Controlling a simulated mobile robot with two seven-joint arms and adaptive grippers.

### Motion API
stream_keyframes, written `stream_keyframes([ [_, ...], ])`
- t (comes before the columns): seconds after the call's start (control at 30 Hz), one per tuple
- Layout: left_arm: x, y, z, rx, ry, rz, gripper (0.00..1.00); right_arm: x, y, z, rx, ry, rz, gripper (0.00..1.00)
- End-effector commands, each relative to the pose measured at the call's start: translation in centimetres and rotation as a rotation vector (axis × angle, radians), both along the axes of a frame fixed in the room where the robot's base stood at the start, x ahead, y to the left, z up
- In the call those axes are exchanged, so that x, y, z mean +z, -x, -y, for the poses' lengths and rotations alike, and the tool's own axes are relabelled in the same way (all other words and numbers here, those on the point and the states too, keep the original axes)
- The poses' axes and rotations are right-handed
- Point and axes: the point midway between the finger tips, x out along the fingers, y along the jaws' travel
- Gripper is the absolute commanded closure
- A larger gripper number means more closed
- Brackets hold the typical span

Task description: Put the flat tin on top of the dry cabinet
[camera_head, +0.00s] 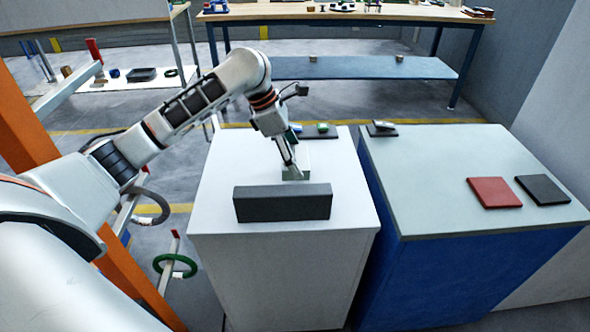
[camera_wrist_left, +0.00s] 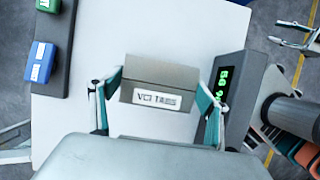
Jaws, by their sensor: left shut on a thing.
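The flat tin (camera_wrist_left: 160,76), grey-beige with a white "VCI TABS" label, is between the teal-edged fingers of my left gripper (camera_wrist_left: 158,102) in the left wrist view. In the head view my left gripper (camera_head: 292,172) points down over the top of the white cabinet (camera_head: 235,165), shut on the tin (camera_head: 305,160), which is partly hidden by the fingers. The tin is at or very close to the cabinet top; I cannot tell whether it touches.
A dark block (camera_head: 283,203) stands at the cabinet's front; its green digits (camera_wrist_left: 224,82) show in the wrist view. A dark tray with green and blue items (camera_wrist_left: 42,62) lies at the back. A blue cabinet (camera_head: 440,170) on the right holds red (camera_head: 494,193) and black (camera_head: 542,190) pads.

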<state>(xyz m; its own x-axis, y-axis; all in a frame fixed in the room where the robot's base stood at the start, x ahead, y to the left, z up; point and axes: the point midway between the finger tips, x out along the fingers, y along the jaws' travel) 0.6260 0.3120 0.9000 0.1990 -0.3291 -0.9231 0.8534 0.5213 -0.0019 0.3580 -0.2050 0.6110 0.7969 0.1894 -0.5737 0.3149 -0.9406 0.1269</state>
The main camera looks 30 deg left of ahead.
Motion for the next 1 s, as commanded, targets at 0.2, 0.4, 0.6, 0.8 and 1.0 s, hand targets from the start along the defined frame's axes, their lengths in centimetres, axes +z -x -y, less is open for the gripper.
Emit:
stream_keyframes([
  [0.2, -2.2, 0.0, 0.0, 0.002, 0.003, -0.003, 0.50, -0.6, 0.1, 0.1, -0.001, 0.005, -0.004, 0.60],
  [0.4, -4.3, 0.0, 0.0, 0.002, 0.001, 0.000, 0.50, -1.0, 0.2, 0.3, 0.001, 0.011, -0.006, 0.60],
  [0.6, -4.2, 0.0, 0.0, 0.002, 0.000, 0.002, 0.50, -0.7, 0.0, 0.3, 0.000, 0.010, -0.001, 0.60],
  [0.8, -4.3, 0.0, 0.0, 0.002, -0.001, 0.001, 0.07, -0.8, -0.1, 0.3, 0.000, 0.010, 0.000, 0.60],
  [1.0, -4.3, 0.0, 0.0, 0.001, 0.000, 0.000, 0.07, -0.8, -0.1, 0.3, 0.000, 0.010, 0.000, 0.60],
])
